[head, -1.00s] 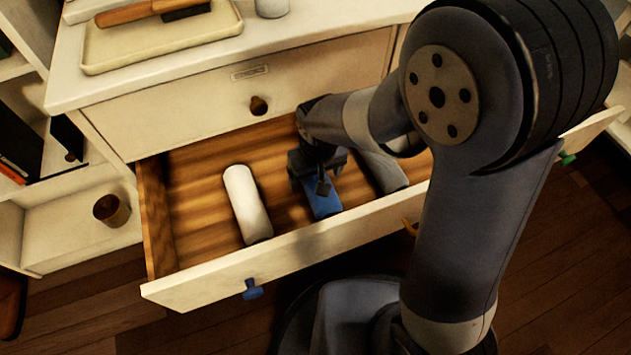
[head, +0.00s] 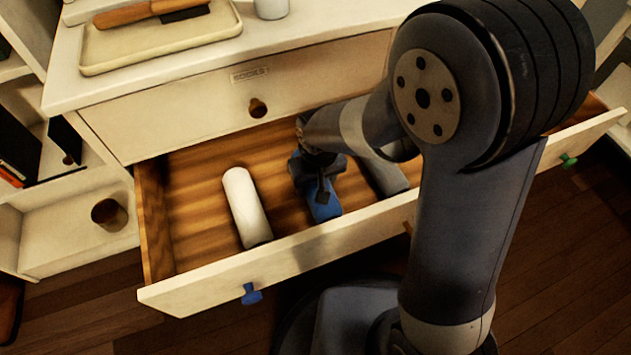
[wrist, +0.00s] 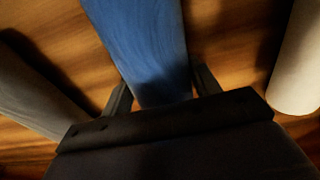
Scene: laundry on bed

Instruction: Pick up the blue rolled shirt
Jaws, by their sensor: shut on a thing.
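The blue rolled shirt (head: 325,208) lies in the open drawer, between a white roll and a grey roll. My gripper (head: 318,188) is down in the drawer over it and hides part of it. In the wrist view, the blue roll (wrist: 145,45) runs up from between the two fingers of my gripper (wrist: 162,92), one finger on each side. The gripper is shut on it. I cannot see a clear gap between the roll and the drawer floor.
The white roll (head: 246,207) lies left of the blue one, and the grey roll (head: 384,174) lies close on its right. The drawer front (head: 215,278) stands nearest me. A tray (head: 160,38) with brushes sits on the dresser top.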

